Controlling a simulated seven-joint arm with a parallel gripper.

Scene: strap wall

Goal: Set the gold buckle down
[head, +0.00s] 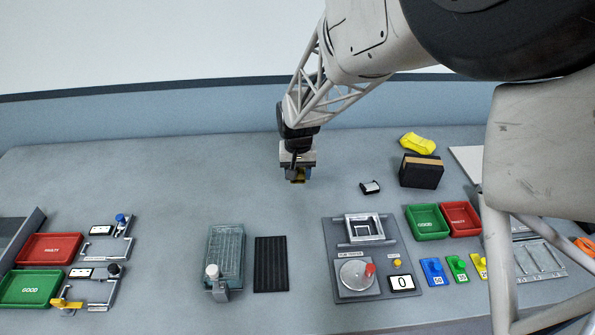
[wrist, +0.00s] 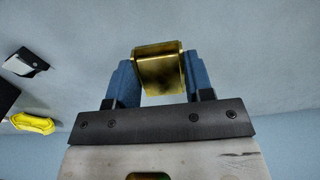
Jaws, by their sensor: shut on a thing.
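The gold buckle (wrist: 160,72) is held between the two blue fingers of my gripper (wrist: 160,92) in the wrist view. In the head view my gripper (head: 299,178) is over the back middle of the table (head: 200,170), pointing down, with a bit of the gold buckle (head: 298,181) showing at its tips. The buckle looks to be above the table, but I cannot tell the exact gap. Part of the buckle is hidden by the fingers in the head view.
A small black and white piece (head: 370,187), a dark box (head: 421,171) and a yellow cloth-like thing (head: 417,143) lie to the right. Trays, fixtures and a black ribbed mat (head: 271,264) stand nearer the front. The table around my gripper is clear.

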